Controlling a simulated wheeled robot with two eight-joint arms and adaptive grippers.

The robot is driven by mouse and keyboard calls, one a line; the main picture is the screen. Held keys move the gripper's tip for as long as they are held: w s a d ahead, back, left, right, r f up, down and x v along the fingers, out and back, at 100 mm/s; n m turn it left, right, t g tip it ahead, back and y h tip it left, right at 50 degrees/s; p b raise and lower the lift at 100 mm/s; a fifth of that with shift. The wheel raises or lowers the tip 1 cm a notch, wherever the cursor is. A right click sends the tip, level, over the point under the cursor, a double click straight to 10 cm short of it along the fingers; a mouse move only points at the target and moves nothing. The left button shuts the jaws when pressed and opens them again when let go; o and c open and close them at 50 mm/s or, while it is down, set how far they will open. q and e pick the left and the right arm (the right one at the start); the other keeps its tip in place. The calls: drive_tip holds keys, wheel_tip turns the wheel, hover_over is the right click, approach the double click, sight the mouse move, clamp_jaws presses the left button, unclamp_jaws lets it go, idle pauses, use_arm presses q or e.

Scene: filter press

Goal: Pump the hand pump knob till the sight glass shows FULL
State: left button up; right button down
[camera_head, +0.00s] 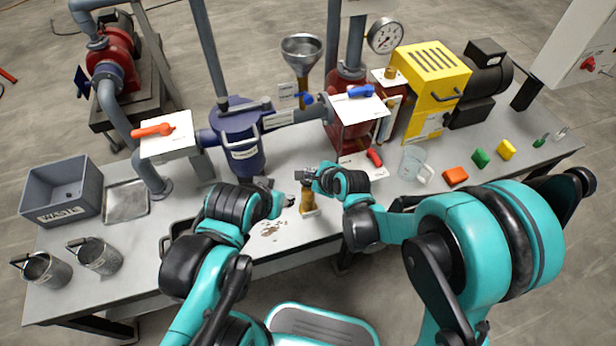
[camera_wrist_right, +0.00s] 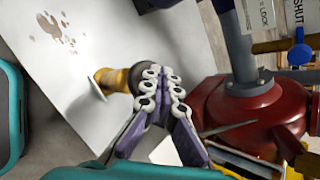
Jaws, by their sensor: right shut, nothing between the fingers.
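The hand pump is a short brass cylinder (camera_head: 308,200) standing at the front edge of the bench. In the right wrist view its brass body (camera_wrist_right: 108,79) ends in a dark knob (camera_wrist_right: 136,74), partly hidden by the fingers. My right gripper (camera_head: 303,174) is at the pump's top in the head view. In the wrist view the right gripper (camera_wrist_right: 163,88) has its fingers together, right by the knob, with nothing between them; contact is unclear. My left gripper (camera_head: 280,199) is low, just left of the pump; its finger gap is unclear. I cannot make out the sight glass or its reading.
Behind the pump stand a blue strainer (camera_head: 238,140) and a red pump body (camera_head: 352,115) with valve levers. A clear jug (camera_head: 411,163) stands to the right. A grey waste bin (camera_head: 62,190) and metal cups are at left. Brown stains (camera_head: 272,229) mark the bench.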

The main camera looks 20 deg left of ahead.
drive_tip(key=shift+f+b, duration=0.65)
drive_tip(key=shift+f, duration=0.1)
idle(0.4)
drive_tip(key=shift+f, duration=0.8)
idle(0.6)
drive_tip(key=shift+r, duration=0.1)
drive_tip(key=shift+r+p, duration=1.75)
drive_tip(key=shift+r, duration=0.5)
drive_tip(key=shift+r+p, duration=1.9)
drive_tip(key=shift+r, duration=0.65)
